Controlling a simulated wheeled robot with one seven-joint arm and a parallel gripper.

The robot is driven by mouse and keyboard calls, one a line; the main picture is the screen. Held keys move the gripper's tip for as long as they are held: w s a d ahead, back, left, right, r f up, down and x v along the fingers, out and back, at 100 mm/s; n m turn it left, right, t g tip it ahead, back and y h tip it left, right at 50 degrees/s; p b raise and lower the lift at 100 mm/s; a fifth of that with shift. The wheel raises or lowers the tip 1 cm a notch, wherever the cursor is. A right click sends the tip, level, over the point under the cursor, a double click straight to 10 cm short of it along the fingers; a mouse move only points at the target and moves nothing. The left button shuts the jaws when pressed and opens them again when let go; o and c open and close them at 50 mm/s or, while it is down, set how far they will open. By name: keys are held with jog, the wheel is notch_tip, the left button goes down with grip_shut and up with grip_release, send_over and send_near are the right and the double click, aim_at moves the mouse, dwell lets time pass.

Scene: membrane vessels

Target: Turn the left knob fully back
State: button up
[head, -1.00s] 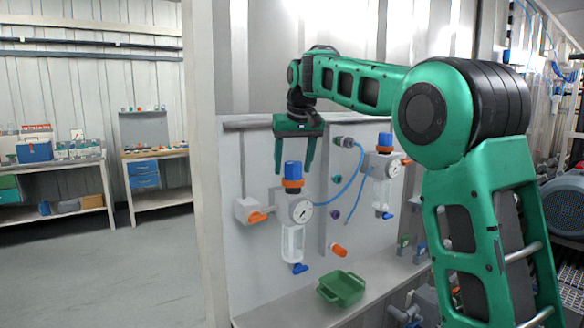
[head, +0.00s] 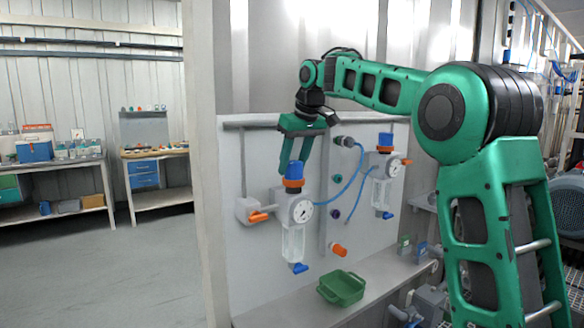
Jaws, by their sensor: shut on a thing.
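The left knob (head: 293,171) is a blue cap with an orange ring under it, on top of the left regulator on the grey panel. A round gauge (head: 301,210) and a clear bowl (head: 293,243) sit below it. My green gripper (head: 294,166) points down from above, with its fingers around the blue knob, shut on it. The fingers partly hide the knob's sides. The knob's turn angle cannot be read from this view.
A second regulator with a blue knob (head: 385,140) stands to the right, linked by a blue hose (head: 349,185). An orange-handled valve (head: 258,216) is close on the left. A green tray (head: 341,289) lies on the shelf below. Open floor is at the left.

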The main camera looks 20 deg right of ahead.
jog(key=n+y, duration=0.1)
jog(key=n, duration=0.1)
jog(key=n+g+y, duration=0.1)
jog(key=n, duration=0.2)
jog(key=shift+d+n, duration=0.1)
jog(key=shift+n, duration=0.2)
jog(key=n+g, duration=0.1)
jog(key=n, duration=0.1)
jog(key=n+y, duration=0.1)
jog(key=n, duration=0.1)
jog(key=shift+n+g, duration=0.4)
jog(key=o, duration=1)
jog(key=shift+w, duration=0.1)
jog(key=shift+o, duration=0.3)
jog(key=shift+v, duration=3.75)
